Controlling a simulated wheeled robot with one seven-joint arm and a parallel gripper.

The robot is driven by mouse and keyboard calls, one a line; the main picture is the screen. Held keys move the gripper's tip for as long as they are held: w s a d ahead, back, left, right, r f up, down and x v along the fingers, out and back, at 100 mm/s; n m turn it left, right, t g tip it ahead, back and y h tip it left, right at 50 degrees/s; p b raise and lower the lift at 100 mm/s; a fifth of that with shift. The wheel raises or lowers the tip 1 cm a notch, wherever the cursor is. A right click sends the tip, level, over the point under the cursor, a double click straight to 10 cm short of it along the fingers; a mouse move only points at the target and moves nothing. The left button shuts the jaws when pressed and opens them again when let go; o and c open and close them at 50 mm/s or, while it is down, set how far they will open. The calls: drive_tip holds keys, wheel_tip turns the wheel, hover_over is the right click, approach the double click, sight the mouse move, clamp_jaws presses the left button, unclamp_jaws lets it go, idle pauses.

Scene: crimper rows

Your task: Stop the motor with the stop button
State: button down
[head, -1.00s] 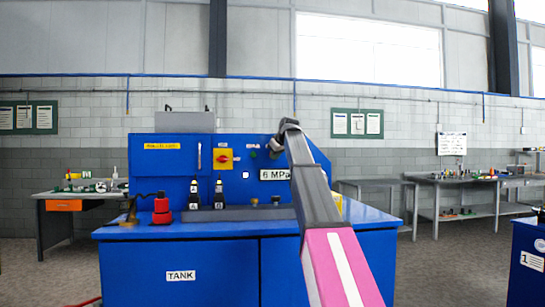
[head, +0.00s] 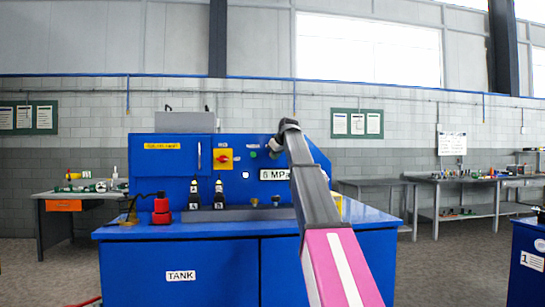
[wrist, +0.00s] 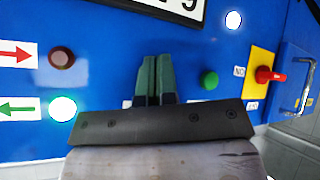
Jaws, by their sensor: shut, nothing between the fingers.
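My gripper (wrist: 155,82) is shut and empty, with its green fingertips together close in front of the blue panel; I cannot tell whether they touch it. In the head view its end (head: 274,149) is small and partly hidden by my own arm. In the wrist view a green button (wrist: 209,80) lies just right of the fingers. A dark red button (wrist: 61,58) lies to the left beside a red arrow label, above a brightly lit white-green button (wrist: 62,108). No button clearly marked stop shows; the panel behind the fingers is hidden.
A red rotary switch on a yellow plate (head: 223,159) sits on the blue press (head: 180,235). A lit lamp (wrist: 233,19) shows in the wrist view. A red knob (head: 161,209) and two black levers stand on the bench top. Side tables are farther back.

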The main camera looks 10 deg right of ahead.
drive_tip(key=shift+w, duration=0.3)
drive_tip(key=shift+s, duration=0.15)
idle(0.5)
drive_tip(key=shift+s, duration=0.8)
drive_tip(key=shift+s, duration=0.1)
drive_tip(key=s, duration=0.4)
drive_tip(key=shift+s, duration=0.4)
idle(0.4)
